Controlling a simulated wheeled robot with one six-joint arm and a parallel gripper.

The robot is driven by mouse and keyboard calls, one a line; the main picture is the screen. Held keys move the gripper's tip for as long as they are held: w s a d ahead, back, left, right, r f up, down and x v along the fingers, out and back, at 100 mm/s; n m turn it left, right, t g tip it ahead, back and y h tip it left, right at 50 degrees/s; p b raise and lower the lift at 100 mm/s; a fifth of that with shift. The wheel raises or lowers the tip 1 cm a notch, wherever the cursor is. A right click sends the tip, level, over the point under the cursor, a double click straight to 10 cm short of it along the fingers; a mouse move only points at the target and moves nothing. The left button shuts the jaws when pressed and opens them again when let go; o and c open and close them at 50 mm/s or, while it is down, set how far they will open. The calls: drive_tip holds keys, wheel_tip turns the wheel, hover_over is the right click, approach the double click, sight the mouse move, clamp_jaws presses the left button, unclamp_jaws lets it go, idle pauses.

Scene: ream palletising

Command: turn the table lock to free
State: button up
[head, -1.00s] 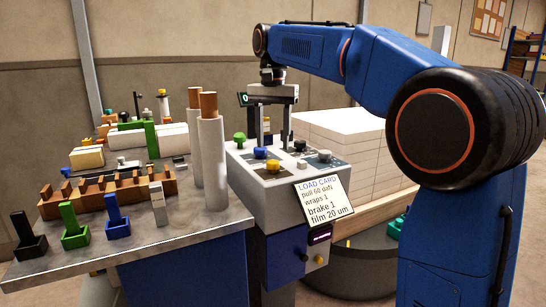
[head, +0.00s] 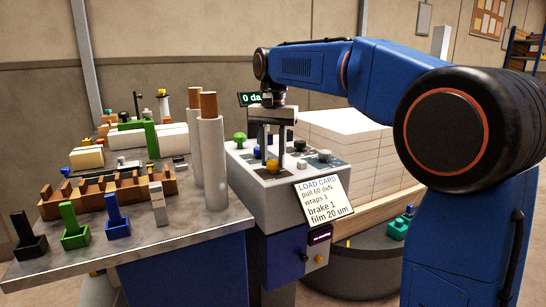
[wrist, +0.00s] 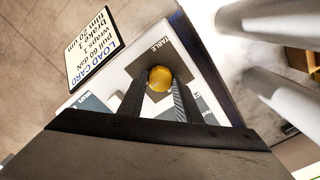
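The TABLE knob is a round yellow knob (head: 272,166) on the sloped top of the grey control box (head: 265,190). In the wrist view the yellow knob (wrist: 160,78) sits between my fingertips, on a dark plate marked TABLE (wrist: 152,56). My gripper (head: 274,156) points down over the box, its two fingers spread with a gap between them. In the head view the tips look just above the knob; I see no clear contact. The knob's pointer and its set position cannot be made out.
A blue knob (head: 257,152) is partly behind a finger. A green knob (head: 239,138) and dark knobs (head: 324,155) stand nearby. A load card (head: 322,201) hangs at the front. Two tall rolls (head: 212,160) stand left; a white ream stack (head: 345,135) is behind right.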

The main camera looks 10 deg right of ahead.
drive_tip(key=shift+n, duration=0.3)
drive_tip(key=n, duration=0.3)
drive_tip(key=shift+n, duration=0.3)
drive_tip(key=n, duration=1.3)
drive_tip(key=shift+n, duration=0.3)
drive_tip(key=shift+o, duration=0.2)
drive_tip(key=shift+c, duration=0.2)
drive_tip(key=o, duration=1.1)
